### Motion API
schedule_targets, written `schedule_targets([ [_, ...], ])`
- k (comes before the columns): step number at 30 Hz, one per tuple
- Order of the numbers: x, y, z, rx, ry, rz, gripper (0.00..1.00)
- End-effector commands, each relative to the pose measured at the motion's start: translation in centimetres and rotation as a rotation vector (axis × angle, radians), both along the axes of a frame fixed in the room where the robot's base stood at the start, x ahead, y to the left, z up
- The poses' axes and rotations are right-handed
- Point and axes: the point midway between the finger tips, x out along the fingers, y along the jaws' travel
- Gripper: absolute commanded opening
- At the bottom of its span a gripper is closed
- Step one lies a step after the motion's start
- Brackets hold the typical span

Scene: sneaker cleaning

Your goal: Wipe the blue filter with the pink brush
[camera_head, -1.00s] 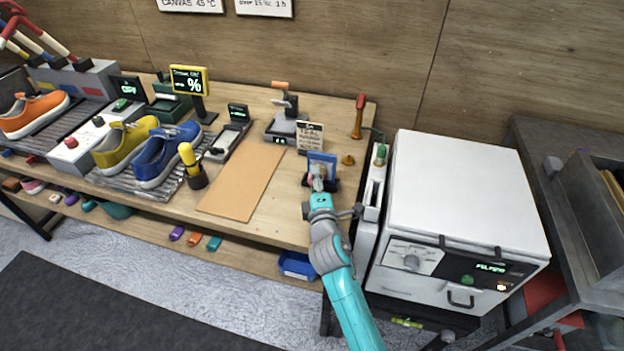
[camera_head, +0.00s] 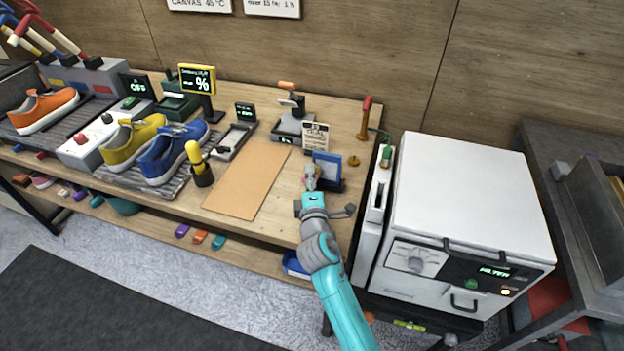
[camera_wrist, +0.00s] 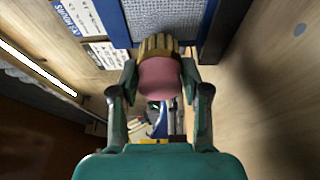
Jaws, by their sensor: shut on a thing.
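The blue filter (camera_head: 334,164) stands upright in a dark holder near the right end of the workbench. In the wrist view its blue frame (camera_wrist: 210,25) and grey mesh (camera_wrist: 165,17) fill the top. My gripper (camera_head: 311,181) is shut on the pink brush (camera_wrist: 160,78), whose tan bristles (camera_wrist: 158,45) point at the mesh. The bristles overlap the lower edge of the filter in the wrist view; I cannot tell whether they touch it. In the head view the brush is mostly hidden by my gripper, which is just left of and in front of the filter.
A printed card (camera_head: 316,136) stands behind the filter. A white oven-like machine (camera_head: 462,195) is close on the right. A tan mat (camera_head: 247,180) lies bare to the left, with a yellow-handled tool in a dark cup (camera_head: 202,175) and shoes beyond.

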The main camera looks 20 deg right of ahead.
Motion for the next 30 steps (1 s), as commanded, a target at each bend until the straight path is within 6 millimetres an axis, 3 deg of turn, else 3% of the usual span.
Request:
schedule_targets([
  [21, -4.3, 3.2, 0.0, 0.000, 0.000, 0.003, 0.18],
  [30, -4.9, 3.6, 0.1, 0.000, -0.002, 0.001, 0.18],
])
